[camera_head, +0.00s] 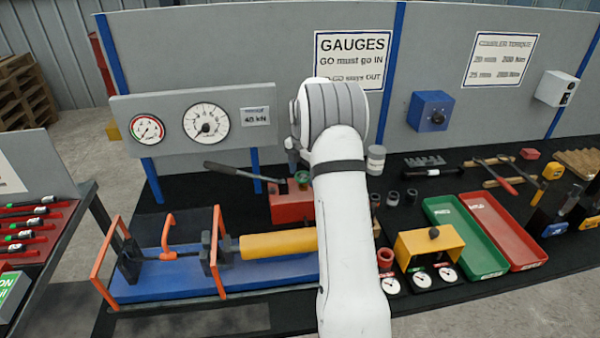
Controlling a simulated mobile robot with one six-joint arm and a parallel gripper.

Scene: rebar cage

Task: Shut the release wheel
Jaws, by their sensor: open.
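The release wheel appears to be the small green wheel (302,177) on top of the red hand pump (285,205), in the middle of the bench. The pump's dark lever (232,171) slopes up to the left. My white arm rises from the bottom of the picture and covers the pump's right side. My gripper (293,152) shows only in part, as small grey pieces left of the wrist. It is above and slightly left of the wheel in the picture. The wrist hides most of it, and I cannot tell whether it touches the wheel. I see nothing held.
A blue test bed (150,287) with orange guards and a yellow cylinder (278,245) lies in front of the pump. Round gauges (206,123) hang on a grey panel behind. Right of my arm are a yellow block (428,250), a green tray (465,240) and a red tray (503,232).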

